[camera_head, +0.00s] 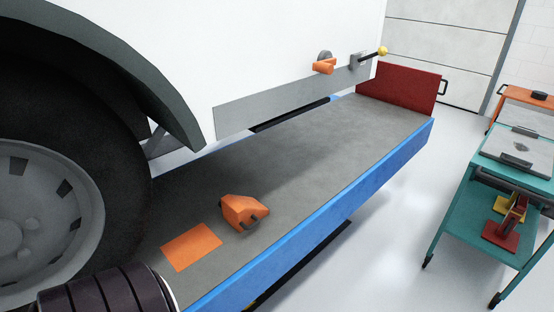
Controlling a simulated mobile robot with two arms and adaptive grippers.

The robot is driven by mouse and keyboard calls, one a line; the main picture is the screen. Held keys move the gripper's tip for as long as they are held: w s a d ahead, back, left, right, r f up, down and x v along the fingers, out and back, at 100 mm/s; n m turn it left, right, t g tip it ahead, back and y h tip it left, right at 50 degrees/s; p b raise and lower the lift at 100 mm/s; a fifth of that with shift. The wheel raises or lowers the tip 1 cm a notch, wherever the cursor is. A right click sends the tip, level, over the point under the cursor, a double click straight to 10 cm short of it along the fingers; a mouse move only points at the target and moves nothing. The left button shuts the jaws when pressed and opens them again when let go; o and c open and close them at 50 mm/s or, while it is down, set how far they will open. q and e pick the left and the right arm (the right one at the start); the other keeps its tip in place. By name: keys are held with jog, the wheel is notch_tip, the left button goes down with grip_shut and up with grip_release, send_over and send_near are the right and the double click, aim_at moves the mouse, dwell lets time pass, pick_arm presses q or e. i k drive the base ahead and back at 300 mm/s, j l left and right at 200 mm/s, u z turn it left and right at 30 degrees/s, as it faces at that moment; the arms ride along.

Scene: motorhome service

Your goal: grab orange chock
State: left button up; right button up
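The orange chock (240,212) sits on the grey top of the blue-edged platform (330,143), to the right of the vehicle's large wheel (50,215). It has a dark handle on its near right side. It stands apart from the tyre, just beyond a flat orange square (191,247) on the platform. Neither of my grippers shows in the head view. A dark ribbed part of mine shows at the bottom left.
The white vehicle side overhangs the platform at the left. A red end plate (401,88) closes the far end. A teal cart (510,190) with a red and yellow object stands at right. An orange cart (525,100) is behind it. Floor between platform and cart is clear.

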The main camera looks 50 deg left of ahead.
aim_at(242, 213)
jog(key=i+l, duration=0.1)
jog(key=i, duration=1.9)
jog(key=i+u, duration=0.1)
jog(key=u, duration=0.35)
jog(key=i+u, duration=0.1)
jog(key=u, duration=0.4)
jog(key=i+u, duration=0.1)
jog(key=u, duration=0.35)
jog(key=l+u, duration=0.15)
jog(key=u, duration=0.35)
jog(key=i, duration=0.05)
